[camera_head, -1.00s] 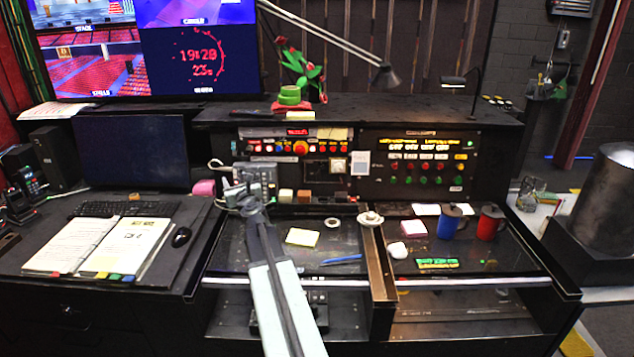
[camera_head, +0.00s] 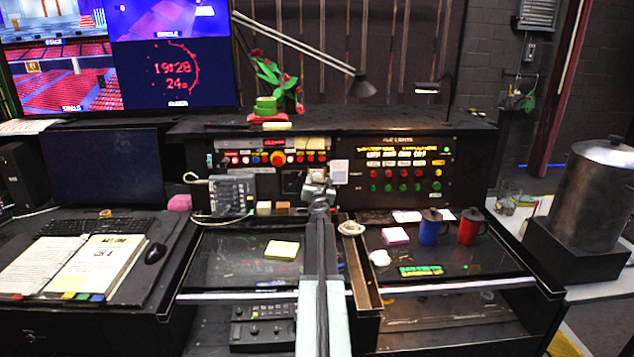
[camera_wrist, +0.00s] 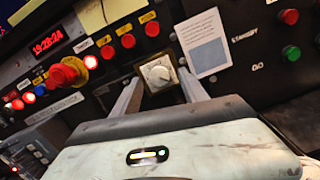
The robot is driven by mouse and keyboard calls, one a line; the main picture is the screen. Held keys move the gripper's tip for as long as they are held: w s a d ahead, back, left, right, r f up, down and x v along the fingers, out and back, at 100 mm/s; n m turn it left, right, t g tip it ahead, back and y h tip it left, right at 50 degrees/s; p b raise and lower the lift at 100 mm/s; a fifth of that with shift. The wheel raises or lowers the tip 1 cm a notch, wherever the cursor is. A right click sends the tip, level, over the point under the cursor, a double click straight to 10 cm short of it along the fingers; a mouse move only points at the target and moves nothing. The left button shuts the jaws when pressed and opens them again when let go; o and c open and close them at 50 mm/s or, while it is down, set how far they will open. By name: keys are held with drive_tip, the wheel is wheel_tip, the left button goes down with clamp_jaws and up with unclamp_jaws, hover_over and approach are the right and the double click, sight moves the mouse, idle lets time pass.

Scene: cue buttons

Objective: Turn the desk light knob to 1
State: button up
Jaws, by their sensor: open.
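The light knob (camera_wrist: 156,72) is a round white dial with a pointer mark, on a square beige plate in the dark panel. In the wrist view it sits between the two fingers of my gripper (camera_wrist: 160,80), which is open. One finger shows on each side of the knob; I cannot tell whether they touch it. In the head view my gripper (camera_head: 318,190) is in front of the panel and mostly hides the knob. Any numbers around the knob are too small to read.
A red emergency-style button (camera_wrist: 65,73) and several small red buttons are left of the knob. A white paper label (camera_wrist: 203,43) is close on its right. Below, the desk holds a yellow note (camera_head: 282,249), a blue mug (camera_head: 430,229) and a red mug (camera_head: 468,228).

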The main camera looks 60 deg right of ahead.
drive_tip(key=shift+w+d, duration=0.35)
drive_tip(key=shift+d, duration=0.1)
clamp_jaws()
drive_tip(key=shift+a, duration=0.15)
